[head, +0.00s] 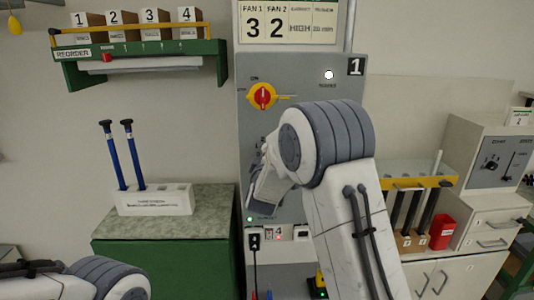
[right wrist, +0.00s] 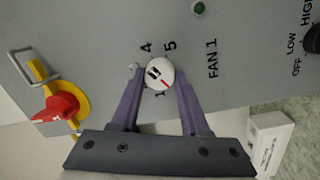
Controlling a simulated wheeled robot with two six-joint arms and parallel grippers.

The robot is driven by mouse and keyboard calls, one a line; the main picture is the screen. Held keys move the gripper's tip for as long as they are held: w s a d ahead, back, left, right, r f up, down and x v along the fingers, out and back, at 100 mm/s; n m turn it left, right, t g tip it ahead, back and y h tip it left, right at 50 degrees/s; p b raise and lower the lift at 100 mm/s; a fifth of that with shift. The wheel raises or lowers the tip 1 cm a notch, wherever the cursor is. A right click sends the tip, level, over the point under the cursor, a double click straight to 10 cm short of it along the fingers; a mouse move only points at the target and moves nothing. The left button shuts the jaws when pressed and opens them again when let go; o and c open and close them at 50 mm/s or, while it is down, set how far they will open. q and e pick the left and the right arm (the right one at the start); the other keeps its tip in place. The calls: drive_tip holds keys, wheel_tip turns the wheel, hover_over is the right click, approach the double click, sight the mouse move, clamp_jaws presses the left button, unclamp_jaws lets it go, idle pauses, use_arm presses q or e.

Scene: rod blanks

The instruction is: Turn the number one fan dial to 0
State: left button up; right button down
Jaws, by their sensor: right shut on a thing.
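The fan 1 dial (right wrist: 160,73) is a small round white knob with a dark marking and a red line, on a grey panel (head: 290,80). In the right wrist view the numbers 4, 5 and 1 show around it, with the label FAN 1 (right wrist: 212,58) beside it. My right gripper (right wrist: 158,76) is shut on the dial, one purple finger on each side. In the head view my right arm hides the dial. The sign (head: 253,27) above the panel reads 3 under FAN 1. My left gripper is out of view; only part of that arm shows, low at left.
A red and yellow rotary switch (head: 262,96) is on the panel above my right gripper; it also shows in the right wrist view (right wrist: 60,108). A dark knob (right wrist: 313,40) marked OFF, LOW, HIGH is at the right. A green bench (head: 165,228) holds a white block with blue rods.

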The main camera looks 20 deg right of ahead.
drive_tip(key=shift+n, duration=0.5)
drive_tip(key=shift+c, duration=2)
unclamp_jaws()
drive_tip(key=b+v, duration=0.3)
drive_tip(key=v, duration=0.7)
drive_tip(key=shift+s, duration=0.25)
drive_tip(key=shift+a, duration=0.1)
